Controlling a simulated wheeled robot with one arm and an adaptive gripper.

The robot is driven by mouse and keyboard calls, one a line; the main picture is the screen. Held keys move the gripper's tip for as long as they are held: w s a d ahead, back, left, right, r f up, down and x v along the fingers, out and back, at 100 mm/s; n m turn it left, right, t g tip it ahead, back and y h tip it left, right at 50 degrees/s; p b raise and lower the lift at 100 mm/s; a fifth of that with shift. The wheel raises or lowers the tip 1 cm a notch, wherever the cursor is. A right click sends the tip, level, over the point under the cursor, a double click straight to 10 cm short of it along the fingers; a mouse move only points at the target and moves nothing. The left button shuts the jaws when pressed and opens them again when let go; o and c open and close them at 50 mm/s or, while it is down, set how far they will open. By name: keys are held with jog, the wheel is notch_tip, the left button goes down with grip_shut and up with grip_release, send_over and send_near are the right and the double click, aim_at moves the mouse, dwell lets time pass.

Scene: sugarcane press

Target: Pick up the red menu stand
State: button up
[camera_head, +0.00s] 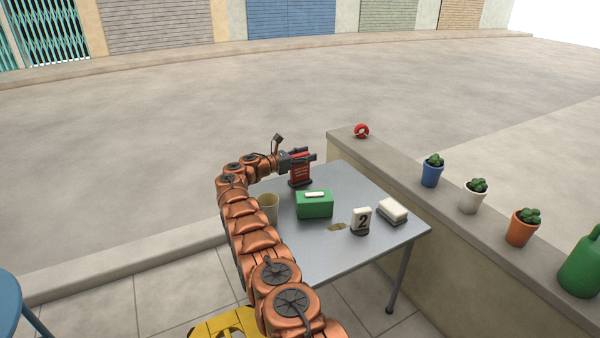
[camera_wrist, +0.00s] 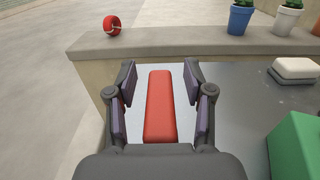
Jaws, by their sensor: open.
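The red menu stand (camera_head: 300,174) stands upright on a dark base at the far end of the grey table, with pale writing on its front. In the wrist view its red top (camera_wrist: 160,106) shows as a long strip between my fingers. My gripper (camera_head: 303,156) is at the stand's upper part, and its fingers (camera_wrist: 160,100) are open, one on each side of the stand. A gap shows between the stand and each finger, so they appear apart from it. The stand's lower part is hidden in the wrist view.
On the table (camera_head: 300,258) are a green box (camera_head: 314,207), a beige cup (camera_head: 268,208), a number 2 sign (camera_head: 361,221) and a white stack (camera_head: 392,211). A low wall (camera_head: 400,182) beside it bears a red ring (camera_head: 361,130) and potted plants (camera_head: 432,174).

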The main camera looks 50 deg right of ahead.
grip_shut()
dwell(0.3)
dwell(0.3)
